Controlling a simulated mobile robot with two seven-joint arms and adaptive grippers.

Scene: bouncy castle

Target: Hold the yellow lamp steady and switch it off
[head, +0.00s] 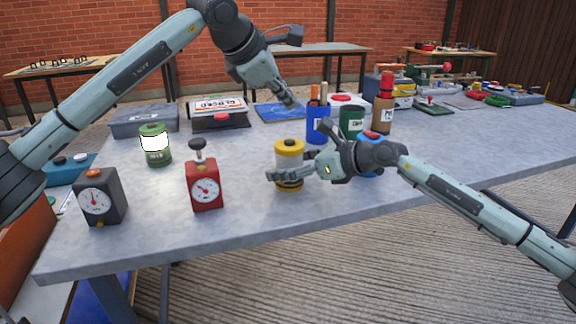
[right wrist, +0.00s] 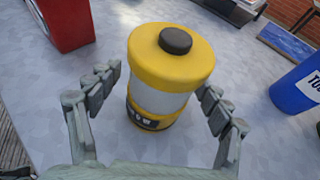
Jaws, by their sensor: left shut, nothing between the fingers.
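The yellow lamp (head: 289,152) stands upright near the front middle of the table, with a yellow cap and base and a pale middle band. In the right wrist view the lamp (right wrist: 165,100) shows a dark round button (right wrist: 175,40) on top. I cannot tell for sure whether it is lit. My right gripper (head: 291,168) is open, with one finger on each side of the lamp; in its wrist view gaps show beside both fingers. My left gripper (head: 289,100) is shut and empty, in the air above and behind the lamp.
A red gauge box (head: 204,185) and a dark gauge box (head: 99,197) stand left of the lamp, with a bright green lamp (head: 155,145) behind. A blue cup (head: 318,125), a green can (head: 351,121) and a brown bottle (head: 384,112) stand behind right. The table front is clear.

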